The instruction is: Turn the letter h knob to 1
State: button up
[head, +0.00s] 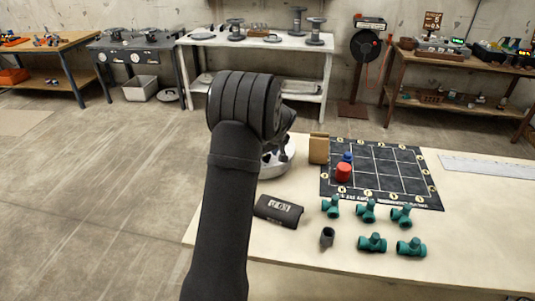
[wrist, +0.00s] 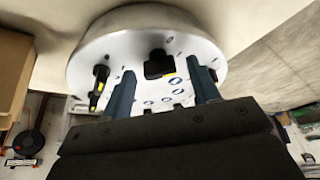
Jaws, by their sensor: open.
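A round white panel (wrist: 120,38) with blue-ringed marks fills the middle of the wrist view. A black knob (wrist: 158,63) with a small yellow mark sits on it. A second black knob (wrist: 98,86) with a yellow pointer sits to its left. I cannot read which knob carries the letter h, nor any digits. My gripper (wrist: 160,70) is open, its two dark blue fingers on either side of the first knob in the picture; contact cannot be told. In the head view the white panel body (head: 272,170) is mostly hidden by my arm, beside my gripper (head: 285,150).
On the table, a brown block (head: 319,148) and a dark grid mat (head: 400,175) with a red piece (head: 343,172) and a blue piece stand right of the panel. A black case (head: 278,211), a grey cup (head: 327,236) and several green pipe tees (head: 372,243) lie nearer.

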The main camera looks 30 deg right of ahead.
jog(key=c, duration=1)
jog(key=shift+o, duration=0.2)
jog(key=shift+a+m+h, duration=0.1)
jog(key=shift+m+h, duration=0.5)
jog(key=shift+m, duration=0.9)
jog(key=o, duration=1)
jog(key=shift+c, duration=0.2)
jog(key=v, duration=1.7)
jog(key=shift+r, duration=0.25)
